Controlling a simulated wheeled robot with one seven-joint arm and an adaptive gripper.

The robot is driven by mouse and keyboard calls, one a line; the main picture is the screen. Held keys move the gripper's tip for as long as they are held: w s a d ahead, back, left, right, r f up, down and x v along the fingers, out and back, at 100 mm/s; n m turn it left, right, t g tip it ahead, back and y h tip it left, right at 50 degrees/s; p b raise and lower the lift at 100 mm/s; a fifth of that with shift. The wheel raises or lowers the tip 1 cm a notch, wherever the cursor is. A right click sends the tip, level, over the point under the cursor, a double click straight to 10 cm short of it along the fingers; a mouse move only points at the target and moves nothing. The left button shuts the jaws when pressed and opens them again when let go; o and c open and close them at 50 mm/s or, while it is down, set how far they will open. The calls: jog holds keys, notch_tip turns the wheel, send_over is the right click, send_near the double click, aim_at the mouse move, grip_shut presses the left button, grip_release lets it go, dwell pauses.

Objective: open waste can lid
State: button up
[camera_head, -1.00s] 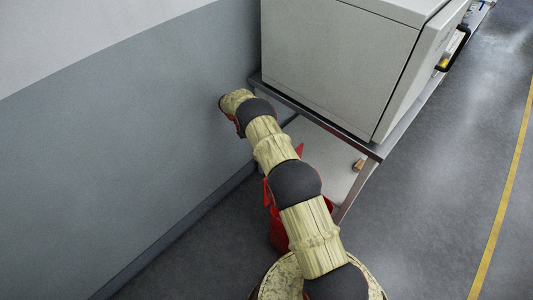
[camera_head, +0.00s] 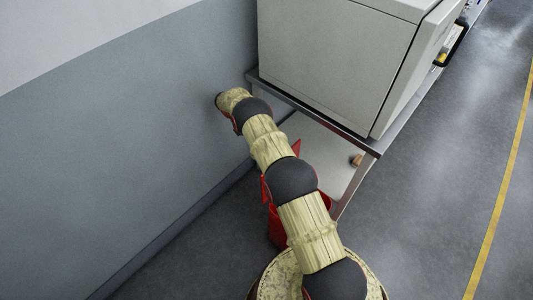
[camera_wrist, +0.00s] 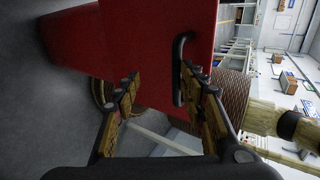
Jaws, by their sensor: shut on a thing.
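The red waste can (camera_head: 278,232) stands on the floor beside the wall, mostly hidden under my arm in the head view. Red edges of its lid (camera_head: 297,148) stick up on both sides of my arm, so the lid looks raised. In the wrist view the red lid panel (camera_wrist: 150,45) fills the upper middle, with a black bar handle (camera_wrist: 181,50) on it. My gripper (camera_wrist: 162,84) is shut on the lid, with its right finger right at the handle. The exact contact is hard to see.
A large white machine (camera_head: 335,60) stands on a metal-framed table (camera_head: 342,145) at the right of the can. The grey wall (camera_head: 110,140) is close on the left. Open floor (camera_head: 430,210) lies to the right, with a yellow line (camera_head: 500,190).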

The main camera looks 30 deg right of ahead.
jog(key=v, duration=0.6)
jog(key=shift+r, duration=0.15)
dwell(0.3)
